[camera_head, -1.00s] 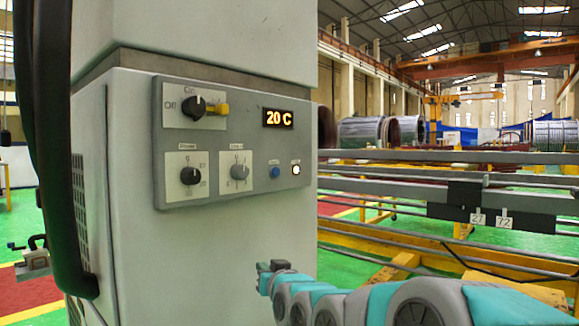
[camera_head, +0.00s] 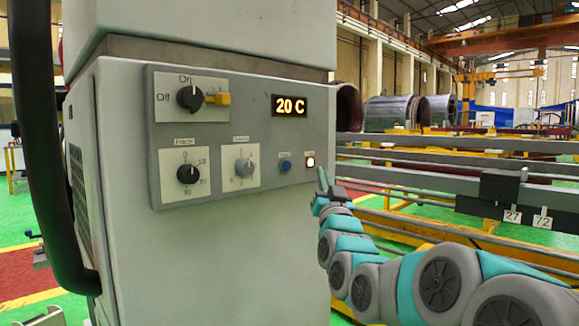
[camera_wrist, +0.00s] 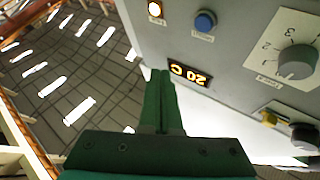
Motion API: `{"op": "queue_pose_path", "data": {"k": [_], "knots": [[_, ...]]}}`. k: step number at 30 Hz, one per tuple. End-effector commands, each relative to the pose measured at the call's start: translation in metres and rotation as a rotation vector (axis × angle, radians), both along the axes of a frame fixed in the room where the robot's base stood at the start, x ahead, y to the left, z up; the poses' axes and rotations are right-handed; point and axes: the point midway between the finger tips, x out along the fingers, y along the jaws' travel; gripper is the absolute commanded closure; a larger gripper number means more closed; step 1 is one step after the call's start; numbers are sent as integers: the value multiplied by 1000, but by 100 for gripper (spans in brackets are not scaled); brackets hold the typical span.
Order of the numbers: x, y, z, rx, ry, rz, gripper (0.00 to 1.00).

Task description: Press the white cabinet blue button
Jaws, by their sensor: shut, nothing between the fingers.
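The white cabinet (camera_head: 225,265) fills the left and middle of the head view, with a grey control panel on its front. The blue button (camera_head: 285,166) is low on the panel's right part, left of a lit white button (camera_head: 310,162). In the wrist view the blue button (camera_wrist: 205,20) is at the top, upside down with the panel, beside the lit button (camera_wrist: 155,9). My gripper (camera_head: 322,172) is at the cabinet's right edge, near the lit button in the picture. In the wrist view my gripper's fingers (camera_wrist: 161,80) are together and empty, apart from the blue button.
The panel also has a 20 C display (camera_head: 289,105), an On/Off knob (camera_head: 189,97) with a yellow part, and two lower knobs (camera_head: 188,174). A black hose (camera_head: 38,150) hangs at the left. Grey rails (camera_head: 430,178) and yellow frames stand at the right.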

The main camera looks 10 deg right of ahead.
Motion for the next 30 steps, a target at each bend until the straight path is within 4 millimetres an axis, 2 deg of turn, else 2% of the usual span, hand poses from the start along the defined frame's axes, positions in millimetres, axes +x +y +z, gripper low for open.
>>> {"op": "queue_pose_path", "data": {"k": [8,21,30], "knots": [[9,6,1,0,4,0,100],[53,40,1,-1,3,3,100],[70,51,-1,0,3,1,100]]}}
